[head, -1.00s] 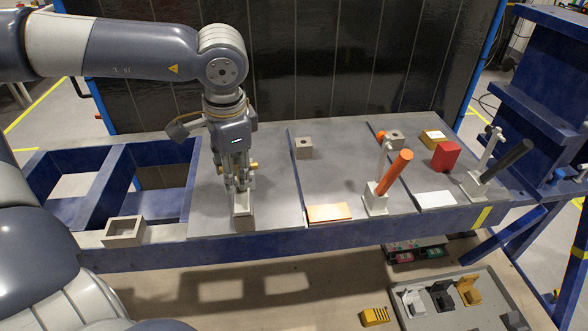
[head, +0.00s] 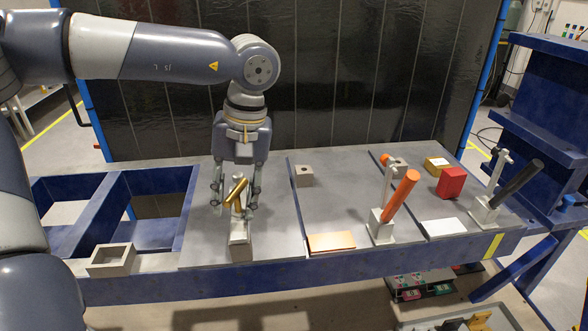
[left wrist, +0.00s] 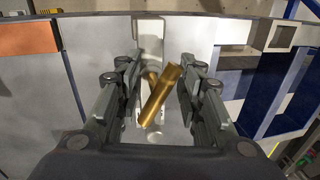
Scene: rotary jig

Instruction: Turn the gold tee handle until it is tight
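The gold tee handle (head: 236,192) sits on top of a small grey post at the front of the bench, with its bar tilted. It also shows in the left wrist view (left wrist: 161,94), lying slantwise between the fingers. The post's grey base block (head: 240,246) stands near the bench's front edge. My left gripper (head: 236,205) comes down from above with its fingers spread on either side of the handle. In the left wrist view both fingers (left wrist: 158,95) stand apart from the bar, with gaps showing. My right gripper is not in view.
To the right stand an orange-handled clamp (head: 400,196), a black-handled clamp (head: 515,185), a red block (head: 451,183) and an orange plate (head: 331,242). An open grey box (head: 112,260) sits at the left. A dark panel (head: 330,75) rises behind the bench.

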